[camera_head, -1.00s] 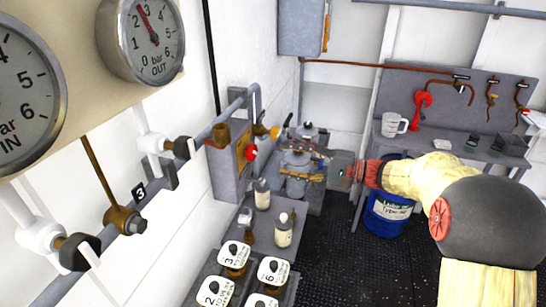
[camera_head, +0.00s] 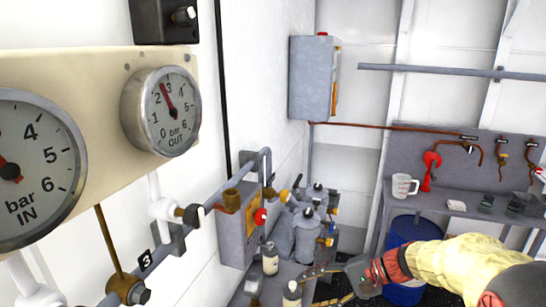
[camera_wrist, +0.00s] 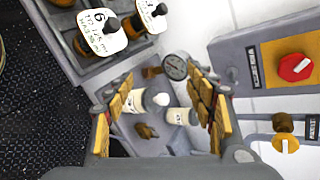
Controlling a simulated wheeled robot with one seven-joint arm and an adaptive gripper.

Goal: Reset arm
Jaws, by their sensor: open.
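My gripper (camera_head: 318,284) is open and empty, low in the head view, just right of two white bottles. Its orange-padded fingers (camera_wrist: 160,88) stand apart in the wrist view. Between and beyond them show the bottles, one with a white cap (camera_wrist: 178,116) and another beside it (camera_wrist: 134,101). In the head view the bottles are the rear one (camera_head: 270,258) and the front one (camera_head: 291,294), cut by the lower edge. I cannot tell how far the fingertips are from them.
Pressure gauges (camera_head: 162,110) and piping line the left wall. A grey box with a red knob (camera_head: 240,228) and grey pumps (camera_head: 300,222) stand behind the bottles. A blue drum (camera_head: 405,230) is below the bench with a white jug (camera_head: 404,186). Numbered sample holders (camera_wrist: 100,32) show in the wrist view.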

